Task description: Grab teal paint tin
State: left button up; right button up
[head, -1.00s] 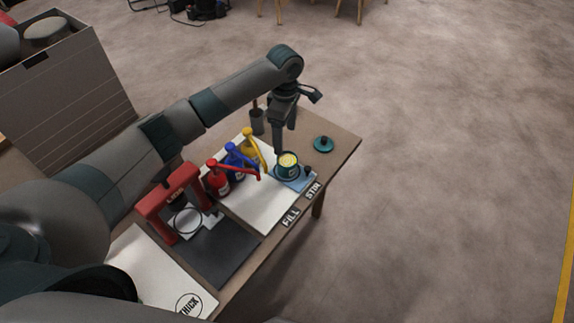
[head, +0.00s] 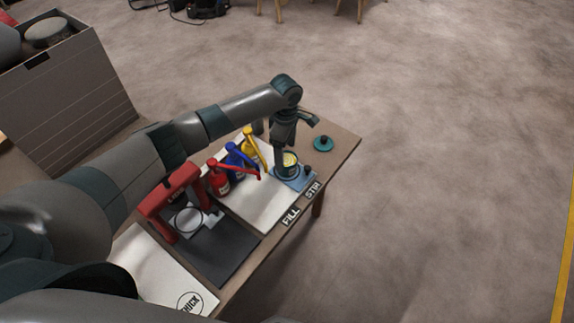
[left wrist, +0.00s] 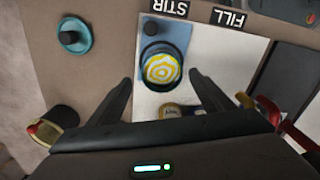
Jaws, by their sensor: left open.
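The teal paint tin (head: 291,170) stands upright on a blue stirring base near the STIR label. Its open top shows yellow and white swirled paint in the left wrist view (left wrist: 161,69). My left gripper (head: 282,164) points down at the tin, partly covering it in the head view. In the left wrist view the two dark fingers (left wrist: 161,82) are spread apart and empty, with the tin ahead between their tips. I see no contact with the tin. My right gripper is not in view.
A teal lid with a black knob (head: 322,143) lies near the table corner. Red (head: 217,182), blue (head: 236,168) and yellow (head: 250,152) pump bottles stand left of the tin. A red-framed device (head: 168,203) stands further left.

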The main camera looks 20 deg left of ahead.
aim_at(287, 161)
pick_arm(q)
jog(key=shift+d+f, duration=0.1)
jog(key=shift+f, duration=0.25)
jog(key=f, duration=0.3)
jog(key=shift+s+d+p, duration=0.2)
jog(key=shift+p, duration=0.1)
jog(key=shift+f, duration=0.5)
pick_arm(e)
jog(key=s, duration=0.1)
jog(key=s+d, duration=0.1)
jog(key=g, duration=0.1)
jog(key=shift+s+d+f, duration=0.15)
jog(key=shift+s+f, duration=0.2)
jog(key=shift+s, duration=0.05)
pick_arm(q)
jog(key=c, duration=1.3)
